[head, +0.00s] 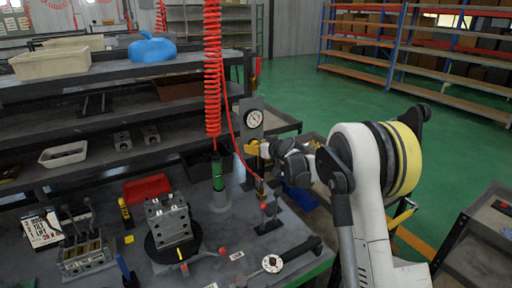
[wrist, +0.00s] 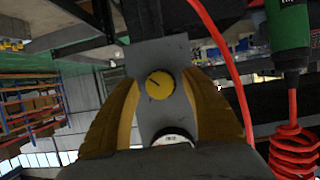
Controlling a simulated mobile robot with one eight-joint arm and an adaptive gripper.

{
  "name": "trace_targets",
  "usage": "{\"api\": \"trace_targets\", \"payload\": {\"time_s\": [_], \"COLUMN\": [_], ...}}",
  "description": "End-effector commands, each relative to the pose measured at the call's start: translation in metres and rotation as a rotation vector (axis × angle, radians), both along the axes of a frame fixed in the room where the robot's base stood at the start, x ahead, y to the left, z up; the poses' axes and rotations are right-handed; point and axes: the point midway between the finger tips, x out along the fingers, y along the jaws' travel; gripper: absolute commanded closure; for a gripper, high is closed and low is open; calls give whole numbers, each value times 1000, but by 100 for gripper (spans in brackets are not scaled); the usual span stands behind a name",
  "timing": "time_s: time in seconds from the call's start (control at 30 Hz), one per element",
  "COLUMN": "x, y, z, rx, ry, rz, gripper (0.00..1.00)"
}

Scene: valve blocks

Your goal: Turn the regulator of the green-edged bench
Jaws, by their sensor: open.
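The regulator is a grey upright plate (head: 243,106) with a white round gauge (head: 254,118), standing at the back of the green-edged bench (head: 312,272). In the wrist view its yellow round knob (wrist: 160,84) shows a dark pointer line, and the gauge (wrist: 173,139) is partly cut off by my gripper's body. My gripper (wrist: 163,80) is open, with one yellow finger on each side of the knob. The fingers look apart from it; the depth between them is hard to tell. In the head view my gripper (head: 258,148) is at the plate, just below the gauge.
A red coiled hose (head: 212,70) hangs down to a green tool (head: 218,172) left of the regulator; a red hose (wrist: 229,62) passes close to my right finger in the wrist view. A valve block (head: 171,224) and small levers stand on the bench.

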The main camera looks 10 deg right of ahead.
Motion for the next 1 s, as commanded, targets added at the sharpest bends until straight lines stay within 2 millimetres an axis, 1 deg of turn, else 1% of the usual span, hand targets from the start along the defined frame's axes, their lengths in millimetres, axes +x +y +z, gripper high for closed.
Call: {"api": "trace_targets", "payload": {"time_s": [0.17,0.4,0.5,0.6,0.7,1.0], "x": [-24,-73,-88,-98,-103,-104], "y": [-8,-23,-27,-30,-32,-32], "z": [11,30,36,41,42,43], "rx": [1,0,0,0,0,0], "ry": [-1,0,0,0,0,0], "rz": [-3,-2,-1,0,0,0], "gripper": [46,46,46,46,46,46]}}
